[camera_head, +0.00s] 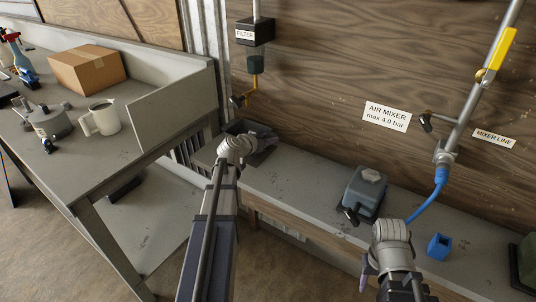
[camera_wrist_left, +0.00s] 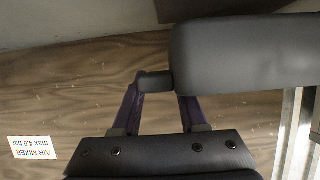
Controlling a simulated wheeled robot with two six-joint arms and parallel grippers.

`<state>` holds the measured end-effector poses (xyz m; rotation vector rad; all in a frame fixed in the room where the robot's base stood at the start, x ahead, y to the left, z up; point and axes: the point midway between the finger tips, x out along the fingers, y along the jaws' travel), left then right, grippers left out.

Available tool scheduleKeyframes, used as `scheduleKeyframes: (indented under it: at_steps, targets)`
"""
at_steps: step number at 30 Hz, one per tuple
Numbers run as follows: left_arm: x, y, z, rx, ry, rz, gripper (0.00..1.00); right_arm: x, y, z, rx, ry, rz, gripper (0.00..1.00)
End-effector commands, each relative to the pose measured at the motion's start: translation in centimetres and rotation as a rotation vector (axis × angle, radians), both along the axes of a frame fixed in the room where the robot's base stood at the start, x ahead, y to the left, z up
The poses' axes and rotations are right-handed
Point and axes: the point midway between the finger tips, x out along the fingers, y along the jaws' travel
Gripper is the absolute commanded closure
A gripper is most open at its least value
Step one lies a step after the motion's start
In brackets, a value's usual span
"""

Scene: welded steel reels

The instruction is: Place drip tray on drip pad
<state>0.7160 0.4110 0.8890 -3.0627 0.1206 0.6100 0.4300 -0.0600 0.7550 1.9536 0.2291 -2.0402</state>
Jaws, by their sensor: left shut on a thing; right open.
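My left gripper (camera_wrist_left: 158,90) is shut on a small tab at the side of a dark grey drip tray (camera_wrist_left: 245,55), between its two purple fingers. In the head view the tray (camera_head: 262,134) shows dark and partly hidden behind my left wrist, at the wall end of the bench, below the filter line. I cannot tell whether it touches the bench. I cannot make out the drip pad for sure; a dark patch shows at the top of the left wrist view. My right gripper (camera_head: 367,281) is open at the lower right, mostly hidden by its wrist.
The low bench (camera_head: 310,185) runs along the wood wall. A worktable (camera_head: 100,155) with a mug (camera_head: 101,119) is at left.

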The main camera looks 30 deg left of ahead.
Motion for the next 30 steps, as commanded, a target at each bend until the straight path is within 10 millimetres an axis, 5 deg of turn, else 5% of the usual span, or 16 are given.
scheduleKeyframes:
  at_steps: [7,16,28,29,30]
  targets:
    - [0.0,0.0,-0.6,0.001,-0.001,0.001,1.0,0.0,0.0,-0.6,0.0,0.0,0.0,0.5]
    - [0.0,0.0,-3.9,0.001,-0.001,0.001,1.0,0.0,0.0,-3.9,0.0,0.0,0.0,0.5]
    - [0.0,0.0,-4.1,0.001,-0.001,0.001,1.0,0.0,0.0,-4.1,0.0,0.0,0.0,0.5]
    - [0.0,0.0,-4.0,0.0,0.0,0.0,0.56,0.0,0.0,-4.0,0.0,0.0,0.0,0.5]
    - [0.0,0.0,-4.0,0.0,0.0,0.0,0.51,0.0,0.0,-4.0,0.0,0.0,0.0,0.5]
